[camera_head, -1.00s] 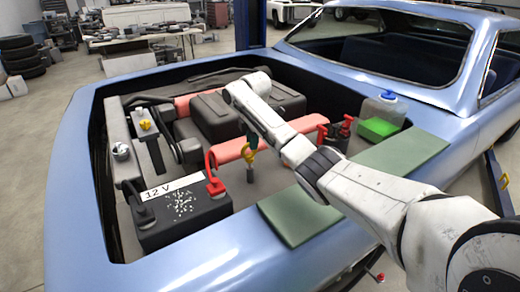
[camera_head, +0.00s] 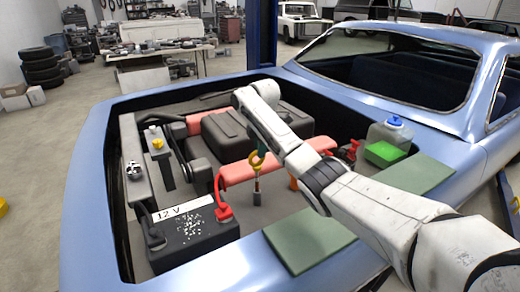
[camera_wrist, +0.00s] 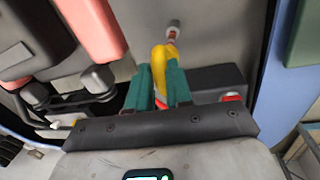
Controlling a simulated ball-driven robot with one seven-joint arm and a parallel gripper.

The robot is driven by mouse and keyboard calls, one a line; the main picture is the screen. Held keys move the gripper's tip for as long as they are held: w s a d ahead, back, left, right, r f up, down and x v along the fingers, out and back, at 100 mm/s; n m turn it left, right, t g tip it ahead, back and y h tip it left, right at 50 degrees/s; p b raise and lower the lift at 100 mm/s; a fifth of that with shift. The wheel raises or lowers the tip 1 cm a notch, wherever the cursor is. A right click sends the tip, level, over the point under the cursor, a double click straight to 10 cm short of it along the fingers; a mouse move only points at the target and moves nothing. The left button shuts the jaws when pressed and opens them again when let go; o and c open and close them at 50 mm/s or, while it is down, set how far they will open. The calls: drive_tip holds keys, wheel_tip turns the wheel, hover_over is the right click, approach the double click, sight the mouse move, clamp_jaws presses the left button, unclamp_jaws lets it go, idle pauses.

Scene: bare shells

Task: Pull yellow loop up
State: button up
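The yellow loop (camera_head: 257,160) stands upright over the engine bay, above a short dark upright tube (camera_head: 257,194). In the wrist view the yellow loop (camera_wrist: 159,57) sits between the two green fingers of my gripper (camera_wrist: 161,84), which press against both its sides. A thin copper-coloured stem shows between the loop and the grey tube end (camera_wrist: 173,26). In the head view my gripper (camera_head: 259,152) is mostly hidden behind my arm, at the loop's top.
A black 12 V battery (camera_head: 193,238) with a red terminal cap (camera_head: 223,212) is left of the tube. A red bar (camera_head: 237,174) lies close behind the loop. A green pad (camera_head: 308,240) covers the near fender. A fluid tank (camera_head: 390,135) stands at right.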

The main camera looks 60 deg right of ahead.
drive_tip(key=o, duration=0.4)
drive_tip(key=shift+r, duration=0.2)
drive_tip(key=r, duration=0.3)
drive_tip(key=s+r, duration=0.1)
drive_tip(key=r, duration=0.3)
drive_tip(key=a+r, duration=0.1)
drive_tip(key=r, duration=0.2)
drive_tip(key=shift+s+r, duration=0.15)
drive_tip(key=shift+r, duration=0.25)
drive_tip(key=shift+f, duration=0.1)
